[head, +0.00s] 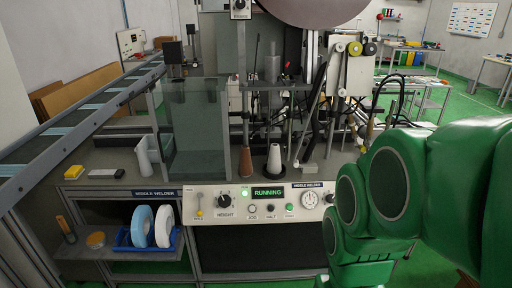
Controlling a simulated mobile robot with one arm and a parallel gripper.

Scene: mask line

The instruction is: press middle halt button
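The halt button (271,208) is a small dark round button on the pale control panel (237,215) at the front of the machine. The label HALT is under it. It sits between a pale button marked JOG (252,208) and a green button (290,207). Above it, a display (268,192) reads RUNNING in green letters. The halt button is unobstructed in the head view. My green arm fills the right side, to the right of the panel. My gripper is not visible in this view.
The panel also has a HEIGHT knob (225,199), a yellow-tipped lever (199,212) and a round dial (310,200). A blue bin (150,238) with white rolls sits on the left shelf. The space before the panel looks clear.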

